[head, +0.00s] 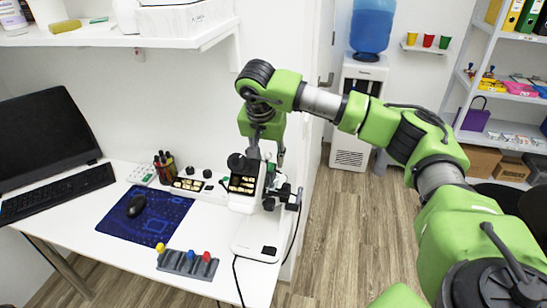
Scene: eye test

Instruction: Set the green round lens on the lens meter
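The lens meter (257,240) appears to be the white instrument with black knobs at the right end of the desk. I cannot make out a green round lens. A grey rack (188,264) at the desk's front edge carries yellow, blue and red round-topped pieces. My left gripper is not in view.
The white desk (110,200) holds a monitor (45,135), keyboard (58,192), mouse (136,206) on a blue mat (150,222), a pen holder (165,168) and a dark-and-gold tray (188,185). A shelf (110,35) overhangs the back. A dark cable (236,275) hangs over the front edge.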

